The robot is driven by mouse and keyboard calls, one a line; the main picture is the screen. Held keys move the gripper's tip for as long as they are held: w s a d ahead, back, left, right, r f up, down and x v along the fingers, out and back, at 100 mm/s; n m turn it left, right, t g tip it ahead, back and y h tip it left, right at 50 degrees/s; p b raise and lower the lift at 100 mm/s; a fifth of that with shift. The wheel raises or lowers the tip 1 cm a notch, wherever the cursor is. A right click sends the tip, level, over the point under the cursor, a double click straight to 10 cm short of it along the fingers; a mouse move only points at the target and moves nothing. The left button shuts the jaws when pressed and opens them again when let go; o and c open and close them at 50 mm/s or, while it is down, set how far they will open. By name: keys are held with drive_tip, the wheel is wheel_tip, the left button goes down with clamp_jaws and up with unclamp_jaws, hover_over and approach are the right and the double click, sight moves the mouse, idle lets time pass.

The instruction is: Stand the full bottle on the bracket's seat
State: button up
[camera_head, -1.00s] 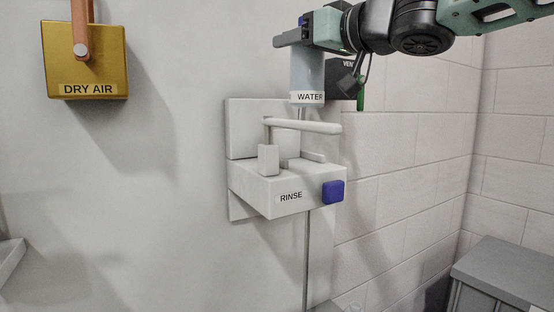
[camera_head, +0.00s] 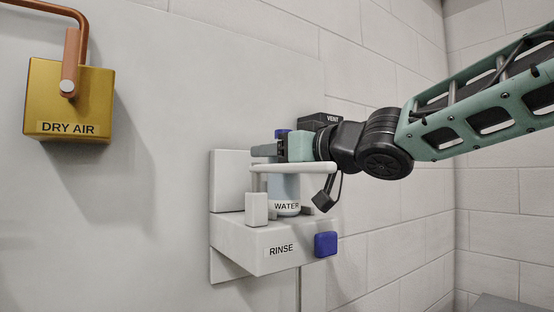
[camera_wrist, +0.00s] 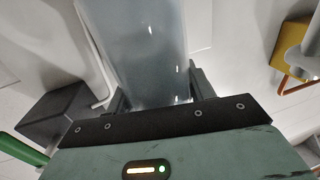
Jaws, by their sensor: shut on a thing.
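The bottle (camera_head: 285,187), pale blue with a white WATER label and a dark blue top, is upright at the grey bracket (camera_head: 240,238) labelled RINSE. My gripper (camera_head: 268,150) is shut on its upper part, coming from the right. The bracket's rail (camera_head: 300,168) crosses in front of the bottle. The bottle's base is at or just above the seat; I cannot tell whether it touches. In the wrist view the translucent bottle (camera_wrist: 135,45) stands between the fingers.
A blue button (camera_head: 325,244) is on the bracket's front right. A short post (camera_head: 256,209) stands at its front left. A dark VENT box (camera_head: 318,121) is behind my gripper. A yellow DRY AIR box (camera_head: 68,97) hangs at the left.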

drive_tip(key=shift+f, duration=0.1)
drive_tip(key=o, duration=1.3)
drive_tip(key=b+v, duration=0.1)
drive_tip(key=v, duration=1.1)
drive_tip(key=shift+r, duration=0.2)
